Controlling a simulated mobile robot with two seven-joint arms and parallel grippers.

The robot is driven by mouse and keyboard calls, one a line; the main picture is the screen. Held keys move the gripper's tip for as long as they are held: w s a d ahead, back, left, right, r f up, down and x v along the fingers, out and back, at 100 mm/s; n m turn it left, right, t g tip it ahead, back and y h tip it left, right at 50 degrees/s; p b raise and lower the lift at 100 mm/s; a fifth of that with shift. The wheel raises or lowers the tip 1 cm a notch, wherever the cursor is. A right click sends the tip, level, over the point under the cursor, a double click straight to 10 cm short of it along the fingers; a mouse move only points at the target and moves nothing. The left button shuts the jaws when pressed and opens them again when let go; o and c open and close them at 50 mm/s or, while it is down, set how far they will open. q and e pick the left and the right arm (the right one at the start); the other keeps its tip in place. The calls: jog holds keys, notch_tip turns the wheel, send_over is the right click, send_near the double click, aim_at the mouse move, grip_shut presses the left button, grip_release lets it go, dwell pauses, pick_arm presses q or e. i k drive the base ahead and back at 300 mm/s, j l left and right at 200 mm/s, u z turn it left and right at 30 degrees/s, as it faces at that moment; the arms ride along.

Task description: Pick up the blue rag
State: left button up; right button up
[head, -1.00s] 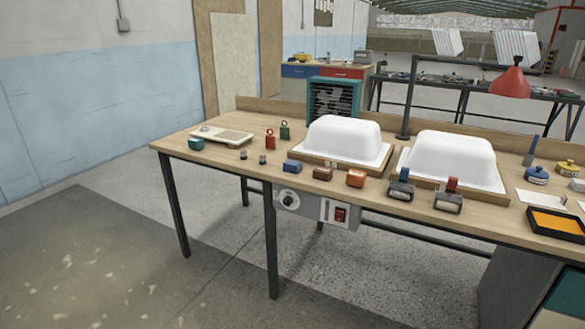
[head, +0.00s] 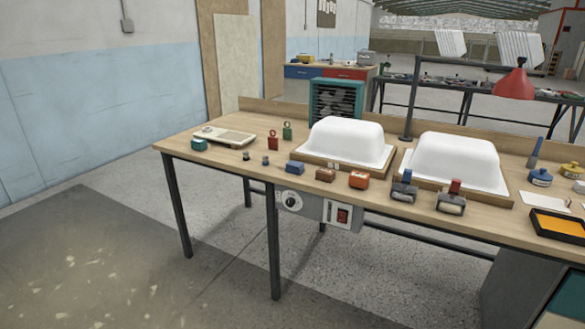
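A small blue block-shaped item (head: 296,168) lies near the front edge of the wooden workbench (head: 222,162), in front of the left white shell. It is the most rag-like blue thing in the head view, but it is too small to tell whether it is cloth. A brown item (head: 325,175) and an orange item (head: 359,180) lie to its right. Neither of my grippers is in view.
Two white tub shells (head: 345,142) (head: 455,160) sit on wooden boards on the bench. Two blue-and-red tools (head: 404,188) (head: 451,200) stand in front of the right shell. A red lamp (head: 515,85) overhangs the bench. The floor (head: 110,265) at the front left is clear.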

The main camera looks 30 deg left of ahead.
aim_at(295, 167)
jog(key=i+j, duration=0.2)
jog(key=i, duration=0.15)
jog(key=i+j, duration=0.2)
jog(key=i, duration=0.15)
jog(key=i+j+u, duration=0.1)
jog(key=i, duration=0.25)
jog(key=j, duration=0.1)
